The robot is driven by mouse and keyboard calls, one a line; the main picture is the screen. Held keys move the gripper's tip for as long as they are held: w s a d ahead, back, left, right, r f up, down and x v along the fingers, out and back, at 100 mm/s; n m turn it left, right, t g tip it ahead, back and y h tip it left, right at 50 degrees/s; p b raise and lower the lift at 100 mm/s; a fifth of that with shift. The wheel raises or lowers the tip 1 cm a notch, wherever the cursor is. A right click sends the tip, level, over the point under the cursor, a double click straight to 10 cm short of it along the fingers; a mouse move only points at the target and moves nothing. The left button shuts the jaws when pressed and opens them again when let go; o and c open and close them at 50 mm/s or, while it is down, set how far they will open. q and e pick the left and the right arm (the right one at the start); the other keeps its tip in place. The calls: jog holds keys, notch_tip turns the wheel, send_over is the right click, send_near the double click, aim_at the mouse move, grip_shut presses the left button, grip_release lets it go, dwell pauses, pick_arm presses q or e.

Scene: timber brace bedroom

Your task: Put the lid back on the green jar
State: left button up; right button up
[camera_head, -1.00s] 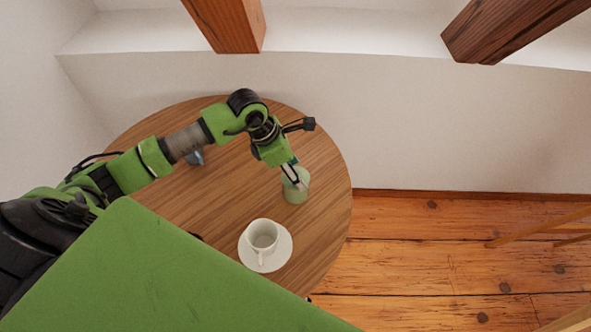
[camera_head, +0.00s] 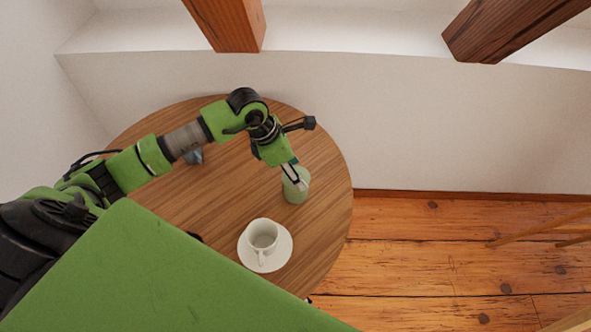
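The pale green jar (camera_head: 296,193) stands upright on the round wooden table (camera_head: 222,195), near its right edge. My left gripper (camera_head: 299,183) reaches down from the upper left, and its fingertips are at the jar's top. The fingers cover part of the jar's mouth. I cannot tell whether they are shut, or whether a lid is between them or on the jar. No separate lid can be made out elsewhere on the table. My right gripper is not in view.
A white cup (camera_head: 262,236) stands on a white saucer (camera_head: 283,254) in front of the jar. A small blue-grey object (camera_head: 194,157) is partly hidden beside my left arm. A white wall (camera_head: 420,130) rises behind the table. Bare tabletop lies left of the jar.

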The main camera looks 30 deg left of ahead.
pick_arm(q)
jog(key=o, duration=1.6)
jog(key=shift+o, duration=0.2)
jog(key=shift+r, duration=0.15)
jog(key=shift+r+p, duration=1.95)
jog(key=shift+r, duration=1.45)
jog(key=shift+c, duration=0.5)
grip_shut()
